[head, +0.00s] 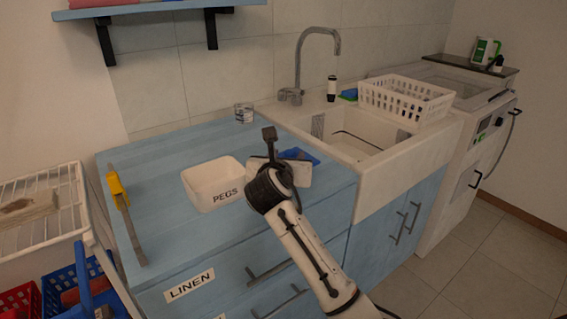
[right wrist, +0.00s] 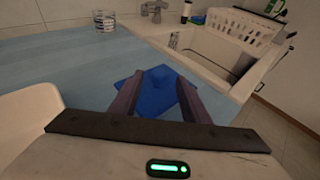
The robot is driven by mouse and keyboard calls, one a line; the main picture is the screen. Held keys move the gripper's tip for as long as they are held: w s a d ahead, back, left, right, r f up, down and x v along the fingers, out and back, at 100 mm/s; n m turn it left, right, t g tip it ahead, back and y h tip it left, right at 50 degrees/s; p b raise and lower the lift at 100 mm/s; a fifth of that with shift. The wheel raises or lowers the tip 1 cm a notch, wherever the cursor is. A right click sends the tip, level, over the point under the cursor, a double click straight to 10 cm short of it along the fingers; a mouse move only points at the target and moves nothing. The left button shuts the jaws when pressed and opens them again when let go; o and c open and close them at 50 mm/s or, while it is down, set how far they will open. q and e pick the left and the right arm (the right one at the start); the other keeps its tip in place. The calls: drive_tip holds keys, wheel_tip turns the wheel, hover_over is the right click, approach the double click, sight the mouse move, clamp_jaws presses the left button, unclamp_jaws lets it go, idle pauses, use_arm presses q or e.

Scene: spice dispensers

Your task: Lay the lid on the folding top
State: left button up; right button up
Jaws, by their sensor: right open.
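The blue square lid (right wrist: 160,84) with a raised knob lies on the blue worktop, which I take as the folding top (head: 150,170), near its edge by the sink. In the head view the lid (head: 300,155) is partly hidden behind my right gripper (head: 282,168). In the right wrist view my right gripper (right wrist: 158,100) is open, its two dark fingers on either side of the lid's near part. Whether they touch it I cannot tell. My left gripper is not in view.
A white PEGS tub (head: 212,184) stands left of my gripper. A tin (head: 243,113) stands at the back, and a yellow-handled tool (head: 126,215) lies at the left. The sink (head: 350,145) with a white basket (head: 405,98) is at the right. The worktop's front left is clear.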

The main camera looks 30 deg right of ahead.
drive_tip(key=p+v, duration=0.1)
drive_tip(key=v, duration=0.8)
drive_tip(key=shift+s+a+r, duration=0.15)
drive_tip(key=shift+s+a, duration=0.05)
drive_tip(key=shift+a, duration=0.05)
